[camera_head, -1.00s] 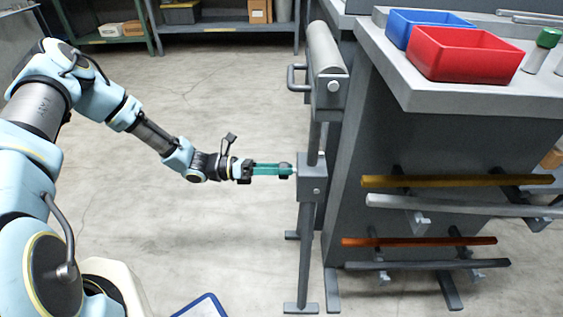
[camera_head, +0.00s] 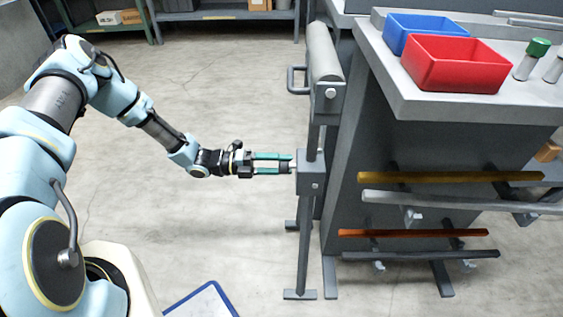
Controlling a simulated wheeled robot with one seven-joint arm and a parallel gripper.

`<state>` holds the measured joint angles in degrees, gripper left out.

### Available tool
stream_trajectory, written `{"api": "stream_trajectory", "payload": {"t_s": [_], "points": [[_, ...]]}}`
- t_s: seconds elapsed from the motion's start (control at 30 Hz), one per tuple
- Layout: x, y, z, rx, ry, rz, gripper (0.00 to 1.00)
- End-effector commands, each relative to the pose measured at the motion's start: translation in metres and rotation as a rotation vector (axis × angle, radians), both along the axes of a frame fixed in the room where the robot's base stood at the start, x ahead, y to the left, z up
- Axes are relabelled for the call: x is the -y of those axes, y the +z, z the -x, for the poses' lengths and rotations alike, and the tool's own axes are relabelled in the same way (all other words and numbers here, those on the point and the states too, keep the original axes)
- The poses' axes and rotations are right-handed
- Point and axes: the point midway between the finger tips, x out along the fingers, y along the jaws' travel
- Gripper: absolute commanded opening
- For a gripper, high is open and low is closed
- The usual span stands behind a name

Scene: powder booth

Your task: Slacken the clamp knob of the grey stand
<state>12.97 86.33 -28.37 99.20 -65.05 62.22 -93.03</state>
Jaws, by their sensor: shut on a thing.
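The grey stand (camera_head: 303,235) is upright in the middle of the view, with a block-like collar (camera_head: 311,176) partway up its post. Its clamp knob (camera_head: 284,167) is a small dark piece on the left side of the collar, partly hidden by the fingers. My gripper (camera_head: 288,163) reaches in level from the left, its two teal fingers one above the other. It is shut on the knob, with the fingertips close to the collar.
A grey roller head with a handle (camera_head: 297,80) tops the stand. Right of it is a bench (camera_head: 440,105) with a blue bin (camera_head: 425,27) and a red bin (camera_head: 455,65). Coloured bars (camera_head: 450,177) hang on its side.

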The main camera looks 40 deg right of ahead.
Motion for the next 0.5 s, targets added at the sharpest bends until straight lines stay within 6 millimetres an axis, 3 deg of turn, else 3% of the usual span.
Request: {"api": "stream_trajectory", "payload": {"t_s": [0.5], "points": [[0.0002,-0.0014,-0.001,-0.204,0.002,-0.169,0.03]]}}
